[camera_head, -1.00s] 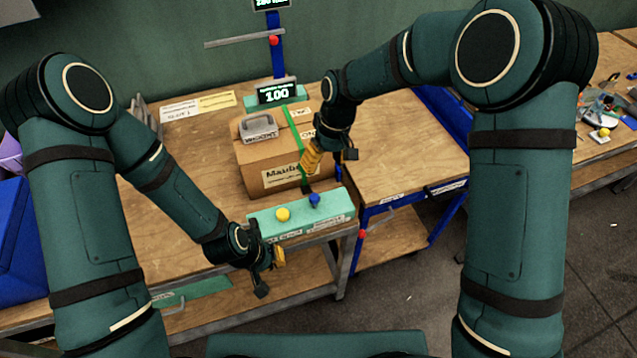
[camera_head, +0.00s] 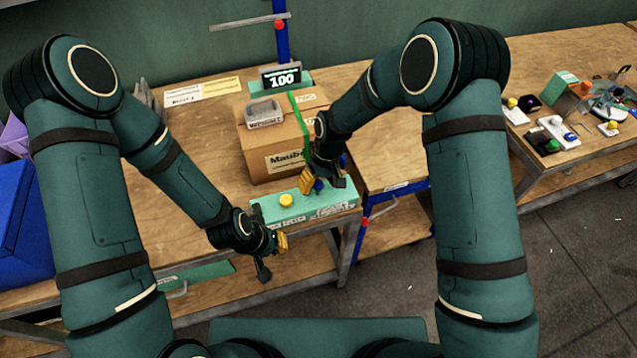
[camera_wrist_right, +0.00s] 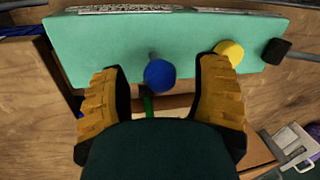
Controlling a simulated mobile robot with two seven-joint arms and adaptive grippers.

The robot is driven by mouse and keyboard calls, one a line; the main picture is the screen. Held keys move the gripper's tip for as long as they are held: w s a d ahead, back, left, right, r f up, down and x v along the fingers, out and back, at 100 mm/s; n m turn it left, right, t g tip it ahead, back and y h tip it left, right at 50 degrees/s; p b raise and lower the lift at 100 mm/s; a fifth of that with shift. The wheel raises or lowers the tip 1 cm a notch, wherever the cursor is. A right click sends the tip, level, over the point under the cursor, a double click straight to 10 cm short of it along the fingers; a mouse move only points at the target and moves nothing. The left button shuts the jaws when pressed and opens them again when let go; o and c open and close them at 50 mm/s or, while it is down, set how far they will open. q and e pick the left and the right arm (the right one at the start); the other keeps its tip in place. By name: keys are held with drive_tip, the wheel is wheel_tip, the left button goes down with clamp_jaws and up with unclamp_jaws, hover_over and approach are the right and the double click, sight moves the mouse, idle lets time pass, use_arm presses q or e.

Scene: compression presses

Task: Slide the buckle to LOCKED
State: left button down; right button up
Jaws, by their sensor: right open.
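A green panel box (camera_head: 268,212) with a yellow knob (camera_head: 286,200) and a blue knob (camera_head: 318,186) sits at the bench's front edge. Its front lettering is too small to read. A green strap (camera_head: 301,130) runs over the cardboard box (camera_head: 257,160) behind it; no separate buckle is clear. My right gripper (camera_head: 320,184) is at the blue knob. In the right wrist view its yellow fingers (camera_wrist_right: 160,100) are open, with the blue knob (camera_wrist_right: 159,76) between them, apart from both. My left gripper (camera_head: 273,255) is low in front of the panel's left part; its opening is unclear.
A grey weight (camera_head: 264,114) lies on the cardboard box. A display reading 100 (camera_head: 281,78) stands behind it. In the right wrist view, a black block on a rod (camera_wrist_right: 276,51) is beside the yellow knob. Bare bench top lies left of the cardboard box.

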drive_tip(key=shift+f, duration=0.25)
clamp_jaws()
drive_tip(key=d, duration=0.1)
drive_tip(key=w+d+b, duration=0.1)
drive_tip(key=d, duration=0.3)
drive_tip(key=shift+w+d, duration=0.1)
drive_tip(key=shift+w, duration=0.2)
unclamp_jaws()
